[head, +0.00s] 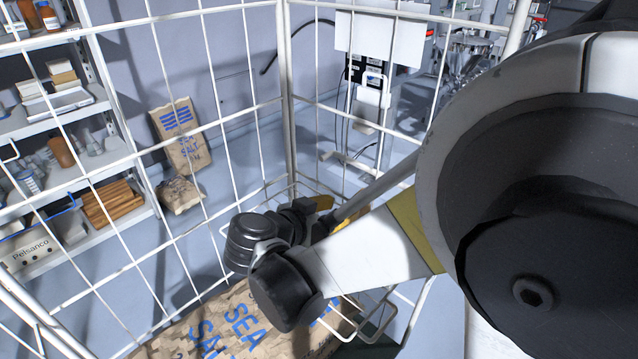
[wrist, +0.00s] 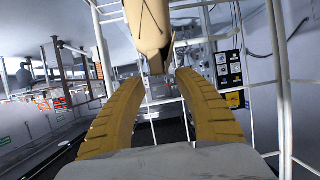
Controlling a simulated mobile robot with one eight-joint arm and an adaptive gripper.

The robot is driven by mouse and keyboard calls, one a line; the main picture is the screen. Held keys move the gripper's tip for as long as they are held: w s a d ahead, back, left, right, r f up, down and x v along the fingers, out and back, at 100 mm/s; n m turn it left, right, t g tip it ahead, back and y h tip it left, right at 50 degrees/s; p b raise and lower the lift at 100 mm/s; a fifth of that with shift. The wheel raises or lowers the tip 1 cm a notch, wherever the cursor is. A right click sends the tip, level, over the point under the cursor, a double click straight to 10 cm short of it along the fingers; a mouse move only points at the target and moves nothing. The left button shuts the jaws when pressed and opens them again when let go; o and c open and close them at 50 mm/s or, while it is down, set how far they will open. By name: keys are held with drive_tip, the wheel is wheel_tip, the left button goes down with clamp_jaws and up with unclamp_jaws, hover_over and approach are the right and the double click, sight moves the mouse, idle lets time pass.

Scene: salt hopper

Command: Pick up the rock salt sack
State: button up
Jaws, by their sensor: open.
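A tan paper sack printed SEA SALT in blue (head: 225,318) lies at the bottom of the head view, partly covered by my arm and cut off by the frame. No label reading rock salt is legible. My gripper (wrist: 158,84) is open, its yellow fingers spread apart. A tan, tapering object (wrist: 150,28) hangs into the top of the wrist view, by the fingertips; I cannot tell what it is or whether it touches them. In the head view the gripper is mostly hidden behind my wrist.
White wire mesh (head: 288,95) stands between me and the room. Beyond it are another SEA SALT sack (head: 182,135) against the wall, a crumpled sack (head: 180,195) on the floor and a loaded shelf (head: 75,170). Pale floor lies open past the mesh.

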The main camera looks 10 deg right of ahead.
sight(351, 203)
drive_tip(key=b+x, duration=0.2)
drive_tip(key=x, duration=0.2)
drive_tip(key=shift+w+d+f, duration=0.15)
drive_tip(key=shift+d+f, duration=0.1)
drive_tip(key=shift+d, duration=0.05)
drive_tip(key=shift+w+d+b, duration=0.25)
drive_tip(key=shift+w+b, duration=0.05)
clamp_jaws()
drive_tip(key=shift+r, duration=0.1)
